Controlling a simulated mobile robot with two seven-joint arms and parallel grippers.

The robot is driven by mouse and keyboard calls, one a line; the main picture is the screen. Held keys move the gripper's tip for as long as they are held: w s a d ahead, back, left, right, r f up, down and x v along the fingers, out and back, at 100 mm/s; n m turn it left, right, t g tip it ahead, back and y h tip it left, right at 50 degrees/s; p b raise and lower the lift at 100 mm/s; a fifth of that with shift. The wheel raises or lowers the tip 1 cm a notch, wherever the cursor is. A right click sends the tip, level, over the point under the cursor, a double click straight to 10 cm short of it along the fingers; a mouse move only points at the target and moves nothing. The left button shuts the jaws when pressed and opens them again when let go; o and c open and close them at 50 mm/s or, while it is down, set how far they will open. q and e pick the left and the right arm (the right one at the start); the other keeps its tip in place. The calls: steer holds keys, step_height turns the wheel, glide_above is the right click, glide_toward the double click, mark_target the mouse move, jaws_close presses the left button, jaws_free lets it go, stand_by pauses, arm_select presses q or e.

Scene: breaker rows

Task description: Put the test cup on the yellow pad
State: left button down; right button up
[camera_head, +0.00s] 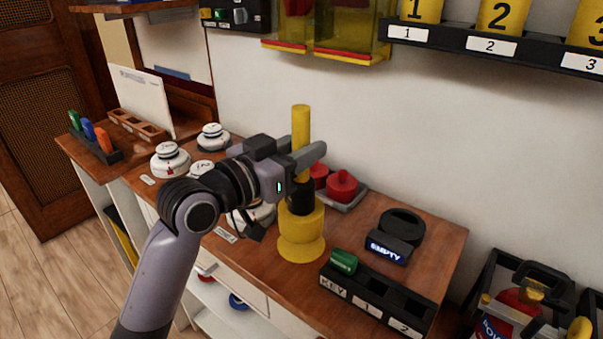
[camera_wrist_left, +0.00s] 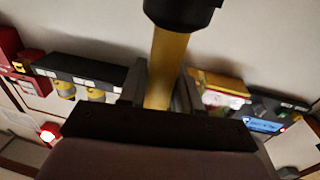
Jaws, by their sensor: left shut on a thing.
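The test cup (camera_head: 302,220) is a yellow bell-like body with a black collar and a tall yellow handle. It is upright over the wooden counter, right of the middle. My left gripper (camera_head: 304,160) is shut on the handle above the collar. In the left wrist view the yellow handle (camera_wrist_left: 165,65) runs between the fingers to the black collar (camera_wrist_left: 183,12). The cup's lower end flares out in yellow; I cannot tell whether a separate yellow pad lies under it or whether they touch. My right gripper is not in view.
White round detectors (camera_head: 171,159) stand left on the counter (camera_head: 440,238), partly behind my arm. Red knobbed parts (camera_head: 342,186) sit on a grey tray behind the cup. A black KEY rack (camera_head: 375,298) with a green piece is close at right, near a black EMPTY holder (camera_head: 390,247).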

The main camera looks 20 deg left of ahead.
mark_target(301, 175)
arm_select(q)
steer(key=shift+f+b, duration=0.3)
steer(key=shift+f, duration=1.7)
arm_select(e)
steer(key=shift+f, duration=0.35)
arm_select(q)
steer(key=shift+f, duration=0.15)
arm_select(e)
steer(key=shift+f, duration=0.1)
arm_select(q)
steer(key=c, duration=0.8)
jaws_free()
steer(key=shift+f, duration=0.1)
